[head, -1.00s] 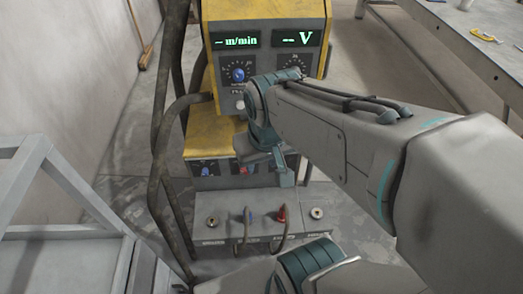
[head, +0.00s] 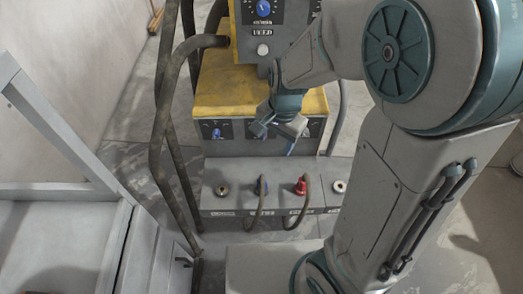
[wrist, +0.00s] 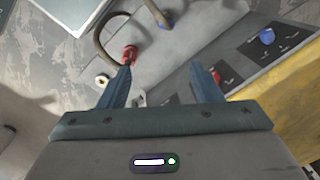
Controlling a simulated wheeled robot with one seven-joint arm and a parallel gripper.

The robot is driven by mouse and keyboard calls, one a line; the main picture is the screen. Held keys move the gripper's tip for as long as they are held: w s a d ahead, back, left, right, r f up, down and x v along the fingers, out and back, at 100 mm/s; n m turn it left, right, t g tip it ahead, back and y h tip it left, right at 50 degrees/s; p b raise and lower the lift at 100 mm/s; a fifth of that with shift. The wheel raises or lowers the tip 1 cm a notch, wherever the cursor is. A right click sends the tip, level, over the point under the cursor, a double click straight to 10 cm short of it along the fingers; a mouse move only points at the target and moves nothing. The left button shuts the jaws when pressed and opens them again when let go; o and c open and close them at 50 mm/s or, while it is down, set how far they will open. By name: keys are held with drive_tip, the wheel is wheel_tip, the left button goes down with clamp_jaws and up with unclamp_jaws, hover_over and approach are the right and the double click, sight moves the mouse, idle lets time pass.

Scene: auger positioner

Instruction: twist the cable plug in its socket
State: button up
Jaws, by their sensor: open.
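The socket panel (head: 280,205) at the foot of the yellow welding machine carries a red cable plug (head: 300,186) and a blue cable plug (head: 262,186), each with a dark cable looping down in front. Empty-looking round sockets sit at the left (head: 222,190) and right (head: 340,186) ends. My gripper (head: 280,132) is above and behind the plugs, in front of the machine's lower face. In the wrist view my gripper (wrist: 160,67) is open with nothing between its fingers. The red plug (wrist: 130,54) shows just beyond the left fingertip, apparently apart from it.
The yellow machine (head: 228,92) stands behind the panel, with knobs on its face. Thick hoses (head: 160,130) hang at its left. A grey metal frame (head: 60,130) stands at the left. A blue knob (wrist: 267,36) shows in the wrist view.

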sight(262, 177)
drive_tip(key=a+f+m+b, duration=0.1)
drive_tip(key=f+b, duration=0.2)
drive_tip(key=f, duration=0.5)
drive_tip(key=w+a+f+m+b, duration=0.1)
drive_tip(key=f+b, duration=0.1)
drive_tip(key=f, duration=0.6)
drive_tip(key=w+a+f+m+b, duration=0.1)
drive_tip(key=f+b, duration=0.2)
drive_tip(key=f, duration=0.6)
drive_tip(key=shift+w+a+h+b, duration=0.15)
drive_tip(key=shift+a+h+b, duration=0.05)
drive_tip(key=shift+h+b, duration=0.2)
drive_tip(key=c, duration=1.1)
drive_tip(key=shift+r+m+p, duration=0.2)
drive_tip(key=shift+m+p, duration=0.6)
drive_tip(key=shift+m, duration=0.1)
drive_tip(key=shift+c, duration=0.2)
drive_tip(key=shift+f+m+p, duration=0.1)
drive_tip(key=shift+m+p, duration=0.7)
drive_tip(key=shift+m, duration=0.6)
drive_tip(key=o, duration=1.1)
drive_tip(key=shift+o, duration=0.2)
